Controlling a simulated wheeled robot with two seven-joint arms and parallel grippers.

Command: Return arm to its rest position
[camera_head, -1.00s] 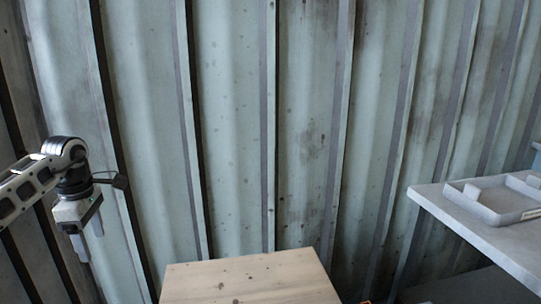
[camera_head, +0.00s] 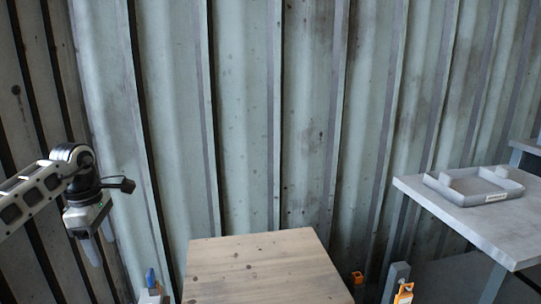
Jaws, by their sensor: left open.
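My left gripper (camera_head: 100,246) hangs at the left of the head view, with its fingers pointing down. It is open and nothing shows between its fingers. My left arm comes in from the left edge, and the gripper is apart from everything around it. It hangs to the left of the wooden table top. My right gripper is not in view.
A wooden table top (camera_head: 262,270) stands at the bottom middle, bare where visible. A grey table (camera_head: 440,215) at the right bears a grey tray (camera_head: 474,196). Orange-and-grey parts (camera_head: 403,292) show at the bottom right. A corrugated metal wall (camera_head: 300,120) closes the back.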

